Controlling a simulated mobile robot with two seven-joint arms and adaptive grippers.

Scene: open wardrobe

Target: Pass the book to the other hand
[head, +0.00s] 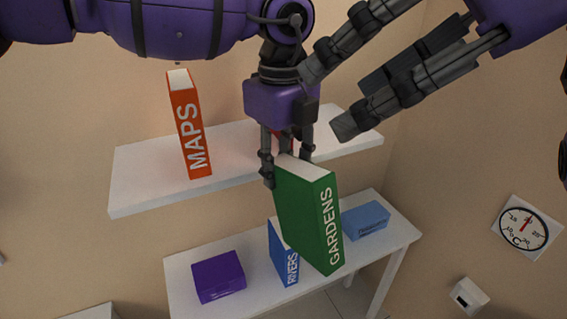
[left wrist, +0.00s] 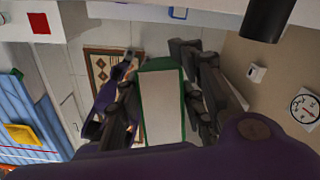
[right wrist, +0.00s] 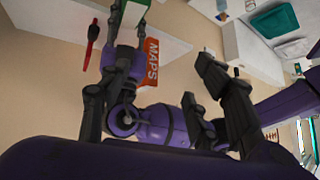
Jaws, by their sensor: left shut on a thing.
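The green GARDENS book (head: 308,214) hangs from my left gripper (head: 287,158), which is shut on its top end. The book is tilted, spine facing the camera, in front of the lower shelf. In the left wrist view, the pale page edge of the book (left wrist: 162,106) shows between the fingers. My right gripper (head: 330,98) is open and empty, up and to the right of the left gripper, apart from the book. In the right wrist view, part of the green book (right wrist: 134,6) shows at the top edge, with my left gripper (right wrist: 128,60) beside it.
The orange MAPS book (head: 187,125) stands on the upper white shelf (head: 140,185). A red object behind my left gripper is mostly hidden. The lower shelf (head: 400,232) holds a purple box (head: 218,276), blue RIVERS book (head: 283,255) and blue box (head: 365,220). A dial (head: 526,229) is at right.

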